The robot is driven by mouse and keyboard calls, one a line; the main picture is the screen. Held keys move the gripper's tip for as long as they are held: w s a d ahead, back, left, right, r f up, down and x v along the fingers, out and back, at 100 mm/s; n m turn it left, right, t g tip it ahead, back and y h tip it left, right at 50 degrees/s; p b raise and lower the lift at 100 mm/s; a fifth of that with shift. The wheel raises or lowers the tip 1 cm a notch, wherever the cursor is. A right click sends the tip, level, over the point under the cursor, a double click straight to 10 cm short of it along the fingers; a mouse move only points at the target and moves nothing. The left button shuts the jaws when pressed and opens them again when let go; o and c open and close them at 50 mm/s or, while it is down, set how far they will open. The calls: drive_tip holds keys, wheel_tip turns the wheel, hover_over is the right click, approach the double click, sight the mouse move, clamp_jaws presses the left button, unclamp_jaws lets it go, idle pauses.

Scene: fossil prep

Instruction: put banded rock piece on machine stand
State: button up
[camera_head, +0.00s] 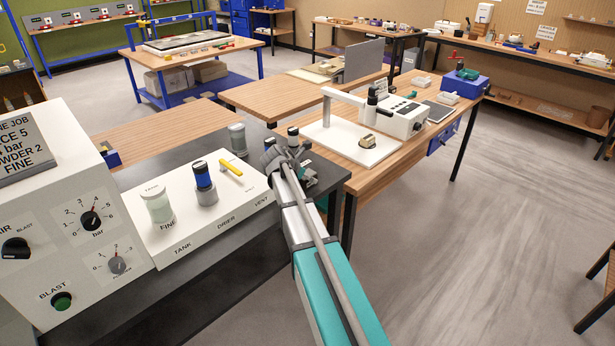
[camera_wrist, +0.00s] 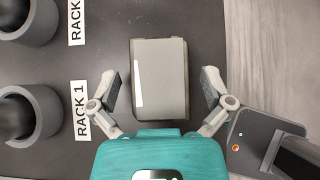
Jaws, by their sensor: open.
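My gripper (camera_wrist: 161,84) is open in the wrist view, one finger on each side of a grey-brown block (camera_wrist: 160,85), with visible gaps. The block has a pale strip on its left and a line across its top; I cannot tell whether it is the banded rock piece. In the head view my gripper (camera_head: 287,160) is at the right end of the dark bench, hiding what is under it. A white machine (camera_head: 402,117) stands on the wooden table beyond. A small tan and dark piece (camera_head: 367,141) sits on its white base plate (camera_head: 340,140).
The dark bench (camera_wrist: 110,20) carries round grey holders (camera_wrist: 38,115) beside a RACK 1 label (camera_wrist: 81,110). A dark device (camera_wrist: 262,135) is at the lower right in the wrist view. A white control panel (camera_head: 185,225) is left of my arm. Open floor (camera_head: 470,250) lies right.

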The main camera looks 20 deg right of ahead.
drive_tip(key=p+v, duration=0.8)
drive_tip(key=v, duration=0.4)
drive_tip(key=shift+s, duration=0.1)
idle(0.7)
drive_tip(key=s+a+f+m+g+y, duration=0.1)
drive_tip(key=s+a+m+y, duration=0.1)
drive_tip(key=s+a+m, duration=0.2)
drive_tip(key=s+a+f+m+g+y, duration=0.1)
drive_tip(key=s+a+m, duration=0.4)
drive_tip(key=s+m, duration=0.5)
drive_tip(key=s+a+f+m+g+y, duration=0.1)
drive_tip(key=s+a+f+m+y, duration=0.2)
drive_tip(key=s+a+m+y, duration=0.2)
drive_tip(key=s+m, duration=0.3)
drive_tip(key=s, duration=0.1)
drive_tip(key=shift+a+f, duration=0.2)
drive_tip(key=shift+f, duration=0.05)
drive_tip(key=shift+s, duration=0.1)
wheel_tip(320, 180, down, 3)
drive_tip(key=b, duration=0.2)
drive_tip(key=shift+b, duration=0.4)
